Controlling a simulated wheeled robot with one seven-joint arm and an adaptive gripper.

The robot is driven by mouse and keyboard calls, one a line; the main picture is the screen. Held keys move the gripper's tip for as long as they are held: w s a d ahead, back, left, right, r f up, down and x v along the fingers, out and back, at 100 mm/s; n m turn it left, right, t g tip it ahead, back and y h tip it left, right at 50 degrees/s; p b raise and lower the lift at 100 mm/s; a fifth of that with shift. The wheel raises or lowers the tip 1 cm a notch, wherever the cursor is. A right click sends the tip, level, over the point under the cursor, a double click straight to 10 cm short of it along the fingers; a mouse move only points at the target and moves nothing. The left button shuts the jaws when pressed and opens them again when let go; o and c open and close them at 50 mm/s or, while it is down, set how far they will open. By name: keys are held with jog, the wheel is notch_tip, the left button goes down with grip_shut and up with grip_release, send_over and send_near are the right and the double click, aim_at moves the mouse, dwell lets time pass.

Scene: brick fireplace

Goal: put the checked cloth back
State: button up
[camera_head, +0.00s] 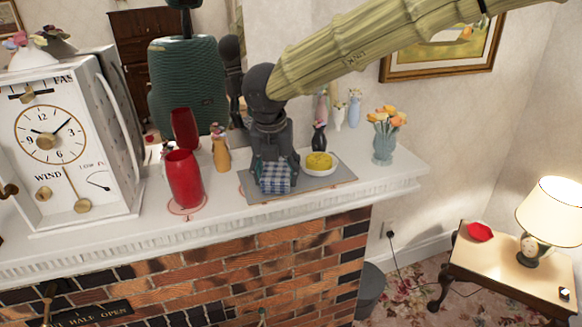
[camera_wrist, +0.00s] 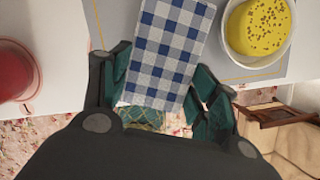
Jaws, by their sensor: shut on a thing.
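The blue-and-white checked cloth (camera_head: 275,180) is a folded block at the grey mat (camera_head: 325,187) on the white mantel. My gripper (camera_head: 274,164) points down over the mat and is shut on the cloth. In the wrist view the cloth (camera_wrist: 166,45) lies between the dark green fingers of my gripper (camera_wrist: 163,86). The mat also shows there (camera_wrist: 112,22), with a thin yellow line on it. I cannot tell whether the cloth rests on the mat or hangs just above it.
A white bowl with yellow contents (camera_head: 320,162) stands right of the cloth, close to my gripper. A red vase (camera_head: 184,180) stands to the left, with a small yellow-brown figure (camera_head: 220,152) behind. A flower vase (camera_head: 384,145) is farther right. The mantel's front edge is near.

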aim_at(274, 169)
jog(key=shift+w+a+f, duration=0.25)
jog(key=shift+w+f, duration=0.75)
jog(key=shift+w, duration=0.25)
jog(key=shift+c, duration=0.7)
jog(key=o, duration=1.1)
jog(key=shift+s+a+r, duration=0.15)
jog(key=shift+s+a, duration=0.1)
jog(key=shift+s, duration=0.05)
jog(key=shift+c, duration=0.2)
jog(key=shift+s+a+r, duration=0.2)
jog(key=shift+s+r, duration=0.05)
jog(key=shift+s, duration=0.2)
jog(key=shift+s+a+r, duration=0.2)
jog(key=shift+s+r, duration=0.05)
jog(key=shift+s, duration=0.15)
jog(key=shift+w+f, duration=0.15)
jog(key=shift+w, duration=0.3)
jog(key=shift+w+d+r, duration=0.1)
jog(key=shift+d+r, duration=0.15)
jog(key=shift+d, duration=0.1)
jog(key=b+v, duration=0.3)
jog(key=v, duration=0.8)
jog(key=shift+a+r+b, duration=0.2)
jog(key=shift+a+b, duration=0.05)
jog(key=shift+b, duration=0.05)
